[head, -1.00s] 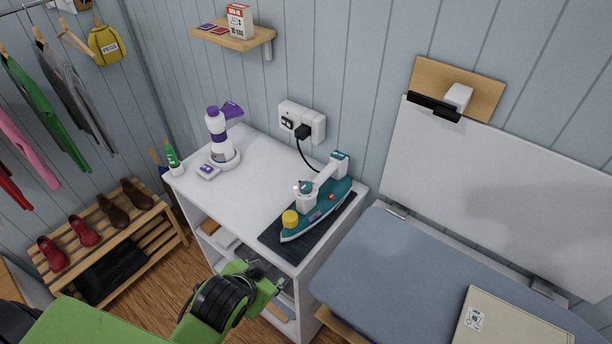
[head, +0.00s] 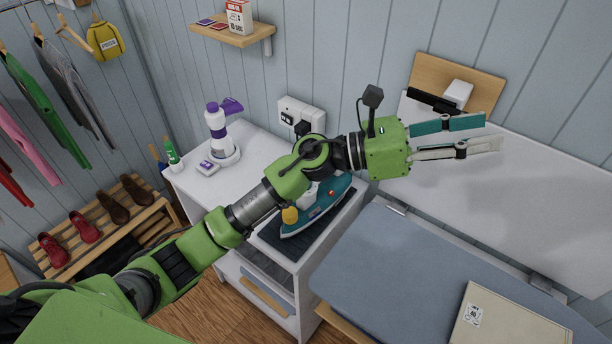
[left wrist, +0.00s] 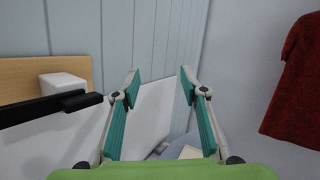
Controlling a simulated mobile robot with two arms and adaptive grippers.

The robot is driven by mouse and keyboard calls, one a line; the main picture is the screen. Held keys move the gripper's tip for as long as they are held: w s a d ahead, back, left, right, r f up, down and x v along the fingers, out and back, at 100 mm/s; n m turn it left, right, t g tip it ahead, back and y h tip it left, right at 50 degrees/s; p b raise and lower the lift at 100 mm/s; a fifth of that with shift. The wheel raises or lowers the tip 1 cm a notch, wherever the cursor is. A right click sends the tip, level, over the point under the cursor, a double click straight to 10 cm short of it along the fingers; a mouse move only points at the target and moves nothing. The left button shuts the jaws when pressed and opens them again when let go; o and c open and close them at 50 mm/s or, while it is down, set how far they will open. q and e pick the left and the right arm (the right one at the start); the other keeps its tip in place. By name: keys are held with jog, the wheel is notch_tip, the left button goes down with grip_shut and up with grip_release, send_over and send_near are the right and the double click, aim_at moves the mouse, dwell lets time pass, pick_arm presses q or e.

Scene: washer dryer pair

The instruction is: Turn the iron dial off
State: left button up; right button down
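The teal and white iron (head: 318,215) lies on a dark ribbed mat (head: 300,243) on the white cabinet. A yellow round knob (head: 290,215) shows near its front end, and a small red spot shows on its side. I cannot tell the dial's setting. My left gripper (head: 490,132) is beyond the iron to the right, in front of the white raised board, pointing right. It is open and empty; the left wrist view shows its fingers (left wrist: 162,85) apart. My right gripper is not in view.
A white-purple steamer (head: 219,140) stands on the cabinet's left, near a green bottle (head: 172,154). A wall outlet (head: 302,113) is behind. The blue ironing pad (head: 390,265) with a folded beige item (head: 510,322) is at right. A wall shelf (head: 240,37) hangs above.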

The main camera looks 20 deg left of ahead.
pick_arm(q)
notch_tip(320, 180, down, 10)
jog(key=m+g+y, duration=0.6)
jog(key=m+y, duration=0.1)
jog(key=m, duration=0.3)
jog(key=w+a+f+m+y, duration=0.3)
jog(key=a+f+y, duration=0.15)
jog(key=a, duration=0.35)
jog(key=w+a+r+m+y, duration=0.15)
jog(key=a+y, duration=0.35)
jog(key=a, duration=0.5)
jog(key=w+a+r+y, duration=0.15)
jog(key=a+y, duration=0.35)
jog(key=a, duration=0.6)
jog(key=shift+t+h, duration=0.3)
jog(key=shift+h, duration=0.05)
notch_tip(320, 180, down, 13)
jog(key=p, duration=0.5)
jog(key=shift+d+r+p, duration=0.1)
jog(key=shift+r+p, duration=0.1)
jog(key=shift+p, duration=0.1)
jog(key=shift+f, duration=0.7)
